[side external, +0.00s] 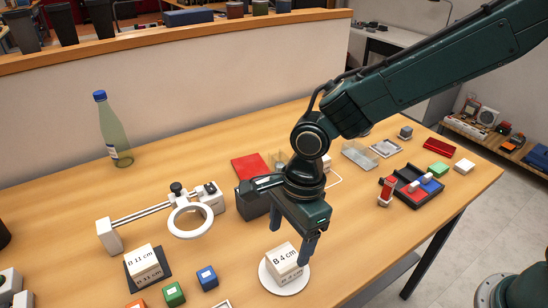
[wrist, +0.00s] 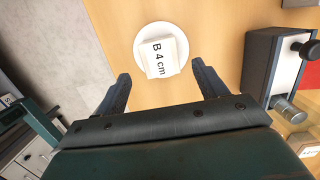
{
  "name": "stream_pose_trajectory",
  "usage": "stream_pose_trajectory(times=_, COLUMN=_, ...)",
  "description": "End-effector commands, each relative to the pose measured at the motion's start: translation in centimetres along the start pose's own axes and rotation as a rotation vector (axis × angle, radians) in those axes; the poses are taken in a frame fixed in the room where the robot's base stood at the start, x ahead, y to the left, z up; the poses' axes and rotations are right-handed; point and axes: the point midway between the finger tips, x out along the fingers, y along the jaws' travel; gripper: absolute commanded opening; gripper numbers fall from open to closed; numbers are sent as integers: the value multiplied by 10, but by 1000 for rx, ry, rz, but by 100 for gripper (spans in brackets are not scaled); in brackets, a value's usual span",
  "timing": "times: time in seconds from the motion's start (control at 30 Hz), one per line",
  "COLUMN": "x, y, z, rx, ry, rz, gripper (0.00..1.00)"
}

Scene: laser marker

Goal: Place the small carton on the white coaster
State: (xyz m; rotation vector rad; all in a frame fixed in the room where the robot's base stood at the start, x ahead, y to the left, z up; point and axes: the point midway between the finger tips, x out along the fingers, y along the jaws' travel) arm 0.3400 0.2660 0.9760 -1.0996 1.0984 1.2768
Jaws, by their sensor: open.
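The small carton is a white box (side external: 284,261) marked "B 4 cm". It rests on a round white coaster (side external: 272,287) near the front of the table. In the wrist view the carton (wrist: 165,57) sits on the white disc (wrist: 146,35), with some of the disc's rim showing around it. My gripper (side external: 293,247) is above and beside the carton. In the wrist view its two fingers (wrist: 163,82) are spread apart with nothing between their tips, and the carton lies beyond them. The side view does not show clearly how far the fingers are from the carton.
A larger white carton marked "B 11 cm" (side external: 144,262) stands on a dark pad at left. A ring on a white stand (side external: 190,221) and a dark device (side external: 252,199) are behind. Green (side external: 174,294) and blue (side external: 207,278) blocks lie left of the coaster. A bottle (side external: 115,133) stands far back.

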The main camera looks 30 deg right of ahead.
Motion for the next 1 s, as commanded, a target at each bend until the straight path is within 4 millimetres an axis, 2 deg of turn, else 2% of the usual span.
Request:
stream_pose_trajectory(times=0.03, x=-10, y=-1, z=1, rx=0, ry=-3, rz=-5, gripper=71)
stream_pose_trajectory(times=0.2, x=-36, y=-1, z=0, rx=1, ry=-2, rz=-4, gripper=71)
stream_pose_trajectory(times=0.4, x=-55, y=0, z=0, rx=1, ry=-1, rz=-2, gripper=71)
stream_pose_trajectory(times=1.0, x=-61, y=0, z=0, rx=0, ry=1, rz=0, gripper=71)
